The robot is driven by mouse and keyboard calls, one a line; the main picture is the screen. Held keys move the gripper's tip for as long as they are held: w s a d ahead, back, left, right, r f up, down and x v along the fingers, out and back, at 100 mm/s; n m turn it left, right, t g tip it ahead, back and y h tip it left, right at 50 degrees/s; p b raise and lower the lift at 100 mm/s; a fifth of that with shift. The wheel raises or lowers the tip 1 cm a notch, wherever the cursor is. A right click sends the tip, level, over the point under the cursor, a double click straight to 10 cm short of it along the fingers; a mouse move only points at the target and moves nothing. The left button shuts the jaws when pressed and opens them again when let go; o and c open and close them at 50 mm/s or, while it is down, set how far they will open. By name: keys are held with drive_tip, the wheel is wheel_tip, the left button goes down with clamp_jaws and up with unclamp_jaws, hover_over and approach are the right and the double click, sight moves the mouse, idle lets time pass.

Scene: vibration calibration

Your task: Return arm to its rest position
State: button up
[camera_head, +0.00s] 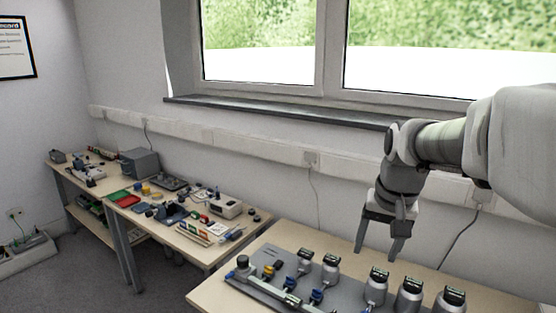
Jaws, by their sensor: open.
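My gripper (377,250) hangs from my arm at the right, pointing down over the near bench. Its two fingers are spread apart with nothing between them. It is above the back part of the grey plate (262,259), between the devices on the left and those on the right. Several grey cylindrical devices with dark tops stand below it, including one (376,287) just under the fingers. The fingers look clear of the devices, but the exact height above them is hard to tell.
The near bench (219,290) also carries small blue and yellow parts. A wall trunking (250,146) and window sill (270,111) run behind my arm. Open air lies left of the gripper.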

drive_tip(key=s+a+r+n+t+p, duration=0.1)
drive_tip(key=s+a+n, duration=0.1)
drive_tip(key=s, duration=0.7)
drive_tip(key=s+a+r+n+t+p, duration=0.1)
drive_tip(key=s+a+t+p, duration=0.1)
drive_tip(key=s, duration=0.7)
drive_tip(key=shift+s+a+r+n, duration=0.2)
drive_tip(key=shift+a+r+n, duration=0.05)
drive_tip(key=shift+a+n, duration=0.15)
idle(5.8)
